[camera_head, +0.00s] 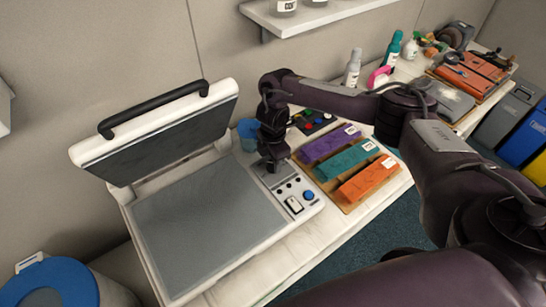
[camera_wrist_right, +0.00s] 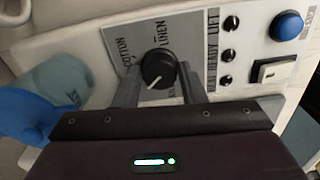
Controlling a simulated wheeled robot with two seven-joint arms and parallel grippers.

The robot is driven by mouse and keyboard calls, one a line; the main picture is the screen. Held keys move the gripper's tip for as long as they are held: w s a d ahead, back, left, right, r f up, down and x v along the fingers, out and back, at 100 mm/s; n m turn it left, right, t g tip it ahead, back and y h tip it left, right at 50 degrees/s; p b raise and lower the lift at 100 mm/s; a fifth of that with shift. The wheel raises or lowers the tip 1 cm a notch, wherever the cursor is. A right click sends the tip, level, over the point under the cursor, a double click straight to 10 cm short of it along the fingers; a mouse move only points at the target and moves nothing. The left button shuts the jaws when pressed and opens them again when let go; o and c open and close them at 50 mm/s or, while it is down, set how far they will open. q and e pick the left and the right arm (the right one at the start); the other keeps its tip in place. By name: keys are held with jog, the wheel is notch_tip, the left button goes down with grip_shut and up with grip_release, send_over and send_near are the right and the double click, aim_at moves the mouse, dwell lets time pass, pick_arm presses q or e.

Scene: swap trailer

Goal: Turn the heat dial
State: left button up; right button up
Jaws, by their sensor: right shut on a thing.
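The heat dial (camera_wrist_right: 158,70) is a round black knob with a white pointer line on a grey panel. The words COTTON and LINEN show around it in the right wrist view. My right gripper (camera_wrist_right: 158,84) has one finger on each side of the dial and is shut on it. In the head view my right gripper (camera_head: 273,165) points down onto the control panel of the open press (camera_head: 205,225) and hides the dial. My left gripper is not in view.
The press lid (camera_head: 160,140) stands raised at the left. A blue button (camera_head: 309,195) and a white switch (camera_head: 293,205) sit beside the dial. Purple, teal and orange folded cloths (camera_head: 368,180) lie to the right. A blue cup (camera_head: 248,133) stands behind the panel.

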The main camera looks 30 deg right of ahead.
jog(key=shift+m+p, duration=0.4)
jog(key=shift+m, duration=0.5)
jog(key=shift+d, duration=0.1)
jog(key=shift+w, duration=0.1)
jog(key=o, duration=1)
jog(key=shift+r, duration=0.2)
notch_tip(320, 180, up, 7)
jog(key=shift+f, duration=0.15)
jog(key=shift+r, duration=0.4)
